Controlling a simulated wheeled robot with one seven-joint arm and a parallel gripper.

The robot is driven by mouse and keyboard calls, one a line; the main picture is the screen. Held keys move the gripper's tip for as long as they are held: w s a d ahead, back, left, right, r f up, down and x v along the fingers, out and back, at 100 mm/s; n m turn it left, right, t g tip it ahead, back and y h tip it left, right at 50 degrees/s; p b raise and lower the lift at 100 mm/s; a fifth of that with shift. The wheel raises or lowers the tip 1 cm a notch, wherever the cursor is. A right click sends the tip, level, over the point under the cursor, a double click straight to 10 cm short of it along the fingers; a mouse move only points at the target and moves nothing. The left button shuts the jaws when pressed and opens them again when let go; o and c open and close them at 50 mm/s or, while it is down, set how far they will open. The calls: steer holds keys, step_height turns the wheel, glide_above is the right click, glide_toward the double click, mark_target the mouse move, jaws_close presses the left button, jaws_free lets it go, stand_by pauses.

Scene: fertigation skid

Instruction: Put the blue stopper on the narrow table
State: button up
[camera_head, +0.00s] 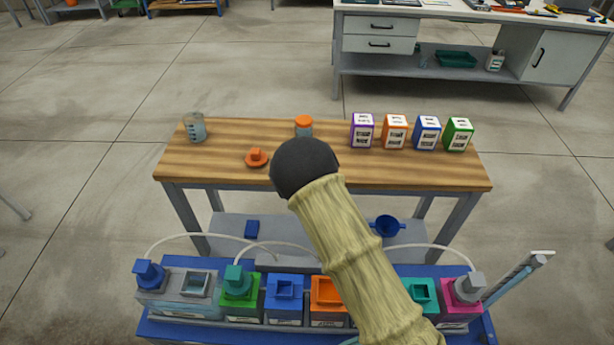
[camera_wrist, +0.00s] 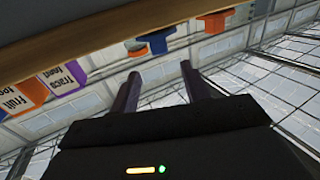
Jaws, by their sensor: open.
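The narrow table (camera_head: 215,165) has a striped wooden top and grey legs. In the head view my arm and its dark end cover part of the top, and no loose blue stopper shows there. In the wrist view, upside down, a blue stopper (camera_wrist: 155,42) with a flange and knob sits at the table (camera_wrist: 90,48), apparently on its top. My gripper (camera_wrist: 160,72) is open, its two fingers apart and pointing towards the blue stopper, with nothing between them. Whether a fingertip touches it I cannot tell. My fingers are hidden in the head view.
An orange stopper (camera_head: 257,158), an orange-lidded jar (camera_head: 304,126), a beaker (camera_head: 195,128) and several coloured boxes (camera_head: 395,131) stand on the table. In front is the skid, where the blue tank (camera_head: 285,290) has an uncovered square neck. Hoses arch over the skid.

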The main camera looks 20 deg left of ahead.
stand_by(0.7)
steer(key=d+r+m+g+h, duration=0.2)
steer(key=d+m+h, duration=0.15)
steer(key=d, duration=0.65)
steer(key=d+r+m+g+h, duration=0.25)
steer(key=d+h, duration=0.25)
steer(key=d, duration=0.5)
steer(key=s+d+r+g+h, duration=0.1)
steer(key=s+d+r+g, duration=0.1)
steer(key=s+d, duration=0.4)
steer(key=s+d+r+m+g+h, duration=0.1)
steer(key=s+d+r+g, duration=0.2)
steer(key=s, duration=1.1)
steer(key=d+g, duration=0.2)
steer(key=d, duration=0.2)
steer(key=shift+s, duration=0.4)
steer(key=shift+g, duration=0.25)
